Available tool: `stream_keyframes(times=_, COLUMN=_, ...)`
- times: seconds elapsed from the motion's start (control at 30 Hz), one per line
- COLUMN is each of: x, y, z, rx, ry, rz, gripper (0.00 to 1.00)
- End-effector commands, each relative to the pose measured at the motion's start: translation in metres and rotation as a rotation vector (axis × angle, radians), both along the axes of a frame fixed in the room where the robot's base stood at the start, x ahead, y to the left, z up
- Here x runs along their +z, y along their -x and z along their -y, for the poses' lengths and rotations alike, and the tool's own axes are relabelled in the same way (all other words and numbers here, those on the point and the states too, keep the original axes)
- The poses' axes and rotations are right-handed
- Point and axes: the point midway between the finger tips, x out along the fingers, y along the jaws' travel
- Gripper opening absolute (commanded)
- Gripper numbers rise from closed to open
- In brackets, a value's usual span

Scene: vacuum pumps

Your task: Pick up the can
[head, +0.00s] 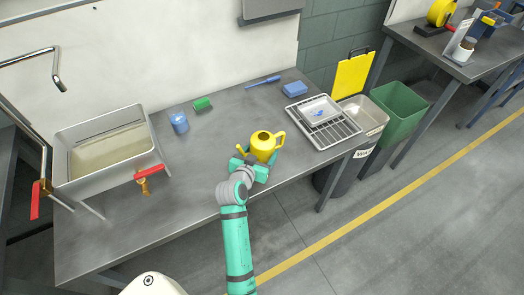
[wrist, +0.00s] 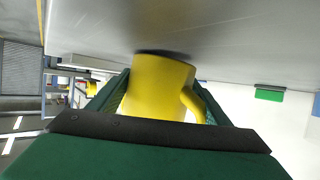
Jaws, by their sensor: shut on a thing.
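In the wrist view the yellow can (wrist: 157,88) sits between the two green fingers of my gripper (wrist: 160,95), one on each side. Its base is at the table surface, and I cannot tell whether there is a gap. The far side of the can is hidden.
A blue cup (head: 179,123) and a green roll (head: 202,104) lie left of the can. A wire rack (head: 345,128) with a white tray stands right. A sink (head: 75,180) is at the left. A blue sponge (head: 295,88) and blue screwdriver (head: 262,81) lie behind.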

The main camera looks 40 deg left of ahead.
Motion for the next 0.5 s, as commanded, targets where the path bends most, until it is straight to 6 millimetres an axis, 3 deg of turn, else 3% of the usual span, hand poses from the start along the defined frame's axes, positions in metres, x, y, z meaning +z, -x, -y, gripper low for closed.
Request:
stream_keyframes(times=0.27, x=0.033, y=-0.001, z=0.000, rx=-0.001, ry=-0.005, rz=0.005, gripper=0.45)
stream_keyframes(times=0.5, x=0.082, y=0.033, z=0.028, rx=0.001, ry=-0.005, rz=0.005, gripper=0.45)
